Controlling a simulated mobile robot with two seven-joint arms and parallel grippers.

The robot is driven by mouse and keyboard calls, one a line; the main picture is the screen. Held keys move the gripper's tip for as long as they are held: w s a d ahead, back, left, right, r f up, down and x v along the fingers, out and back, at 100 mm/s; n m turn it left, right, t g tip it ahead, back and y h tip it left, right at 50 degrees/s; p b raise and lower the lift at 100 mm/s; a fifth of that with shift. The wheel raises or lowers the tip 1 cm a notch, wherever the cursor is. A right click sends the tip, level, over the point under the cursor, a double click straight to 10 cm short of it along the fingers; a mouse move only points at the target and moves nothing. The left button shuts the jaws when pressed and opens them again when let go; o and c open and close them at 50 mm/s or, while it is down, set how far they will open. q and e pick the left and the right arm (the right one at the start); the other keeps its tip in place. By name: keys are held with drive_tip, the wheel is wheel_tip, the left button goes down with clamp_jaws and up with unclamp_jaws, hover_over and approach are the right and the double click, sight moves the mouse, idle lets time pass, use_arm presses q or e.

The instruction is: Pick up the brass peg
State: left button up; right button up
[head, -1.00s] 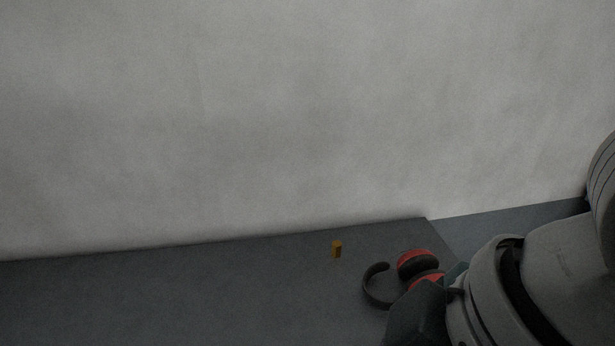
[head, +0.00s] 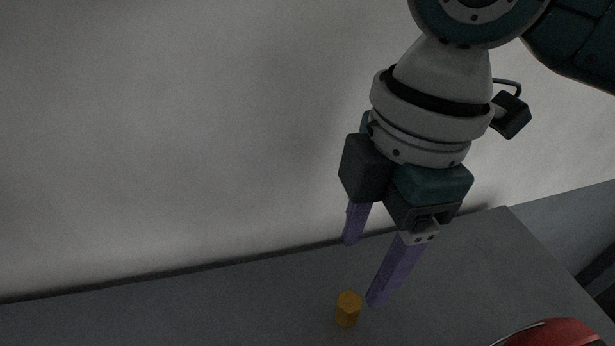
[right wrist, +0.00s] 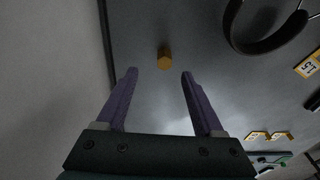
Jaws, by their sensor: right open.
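The brass peg (head: 348,309) is a small golden prism standing upright on the dark grey table (head: 230,305). It also shows in the right wrist view (right wrist: 164,58), beyond the fingertips and roughly midway between them. My right gripper (head: 362,272) has two purple fingers and points down at the table, just above and beside the peg in the head view. It is open and empty, with its fingers wide apart in the right wrist view (right wrist: 160,73). My left gripper is not in view.
Red and black headphones (head: 552,333) lie at the lower right; their dark band (right wrist: 265,45) shows in the right wrist view. A pale wall (head: 150,120) stands behind the table. The table left of the peg is clear.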

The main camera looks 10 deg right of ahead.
sight(350, 301)
drive_tip(key=f, duration=0.2)
drive_tip(key=shift+s+a+f, duration=0.25)
drive_tip(key=shift+s+f, duration=0.05)
drive_tip(key=shift+s, duration=0.05)
drive_tip(key=f, duration=0.1)
drive_tip(key=f+b, duration=0.1)
drive_tip(key=f, duration=0.3)
drive_tip(key=shift+s+a+f, duration=0.1)
drive_tip(key=shift+a+f, duration=0.15)
drive_tip(key=shift+a, duration=0.1)
clamp_jaws()
drive_tip(key=shift+r, duration=0.1)
